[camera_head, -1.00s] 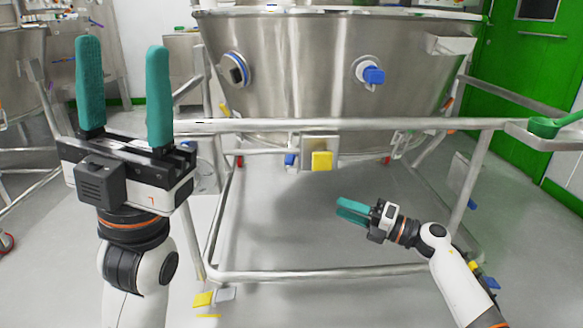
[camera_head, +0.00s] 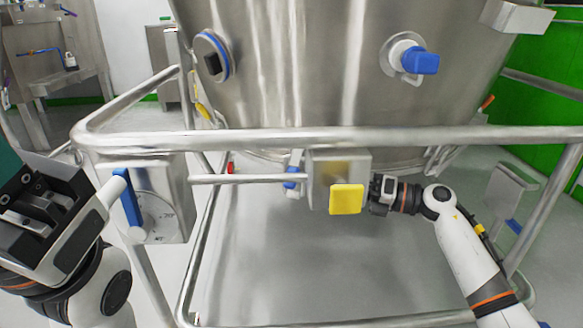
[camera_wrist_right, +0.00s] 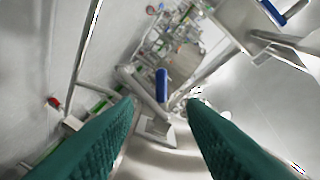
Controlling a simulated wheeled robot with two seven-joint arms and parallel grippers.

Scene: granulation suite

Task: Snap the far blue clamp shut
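Several blue parts show, and I cannot tell for sure which is the far clamp. A small blue handle (camera_head: 291,177) is under the steel vessel (camera_head: 290,70), left of the metal box. In the right wrist view a blue handle (camera_wrist_right: 162,85) stands up between my fingertips, beyond them and apart from them. My right gripper (camera_wrist_right: 160,108) is open and empty there. In the head view its fingers are hidden behind the box with the yellow pad (camera_head: 346,199).
A steel rail (camera_head: 330,138) crosses in front of the vessel. A metal box with a blue lever (camera_head: 128,202) is beside my left gripper. A blue-capped port (camera_head: 422,62) and a round blue-rimmed port (camera_head: 211,57) are on the vessel wall. The floor under the vessel is clear.

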